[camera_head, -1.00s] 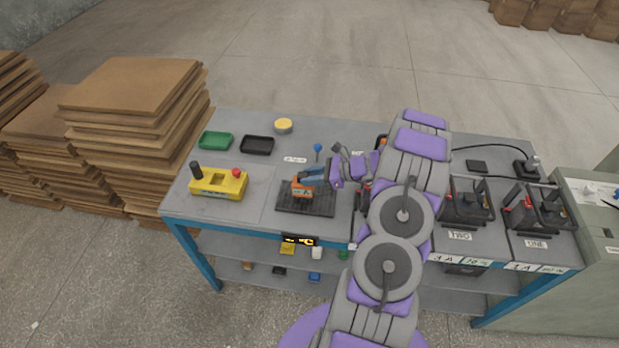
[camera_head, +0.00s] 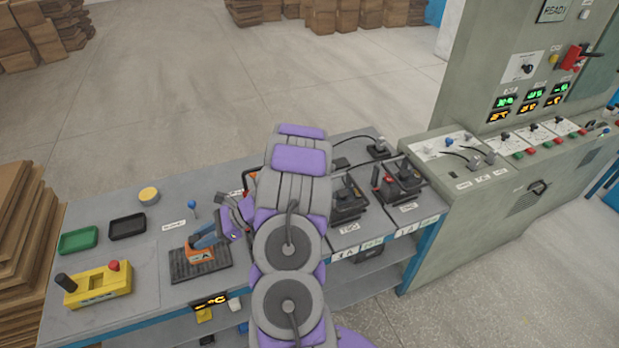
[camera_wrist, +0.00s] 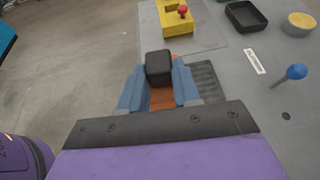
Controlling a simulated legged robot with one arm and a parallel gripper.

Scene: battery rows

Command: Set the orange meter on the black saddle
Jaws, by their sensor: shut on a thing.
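The orange meter (camera_head: 201,254) has a dark label on its front and is at the black ribbed mat (camera_head: 180,277) at the front left of the bench. My gripper (camera_head: 205,240), with blue fingers, is shut on it. The wrist view shows the fingers (camera_wrist: 159,88) on both sides of the meter's orange body (camera_wrist: 162,99), with its black block-shaped top (camera_wrist: 159,66) between them. I cannot tell whether the meter touches the mat. A small flat black piece (camera_head: 341,163) lies at the back right of the bench; I cannot tell if it is the saddle.
A yellow control box (camera_head: 97,286) stands left of the mat. Green (camera_head: 78,240) and black (camera_head: 127,227) trays and a yellow round tin (camera_head: 148,195) lie behind. A blue-knobbed lever (camera_head: 192,204) stands near my gripper.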

